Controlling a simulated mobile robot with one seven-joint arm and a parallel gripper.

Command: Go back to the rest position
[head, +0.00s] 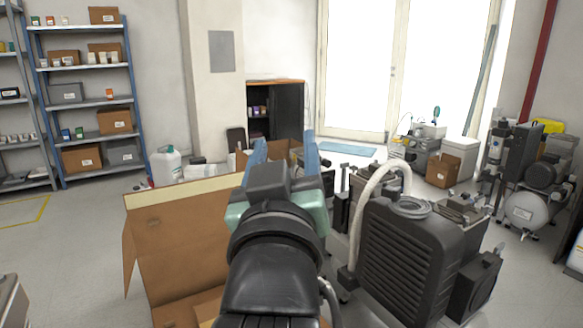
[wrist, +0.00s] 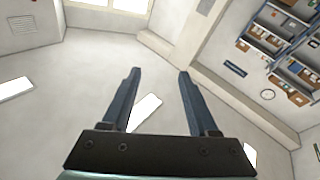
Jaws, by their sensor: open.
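My gripper (head: 283,150) is in the middle of the head view, above and in front of an open cardboard box (head: 190,245). Its two blue fingers point away from me and stand apart. In the wrist view my gripper (wrist: 157,75) is open with nothing between the fingers. That view looks toward the walls, ceiling and shelves, tilted. My arm hides part of the box and what lies behind it.
A black ribbed compressor (head: 410,260) with a pale hose stands close on the right. More compressor equipment (head: 530,175) stands at the far right. Shelves (head: 90,100) line the left wall. Bare floor (head: 70,240) lies on the left.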

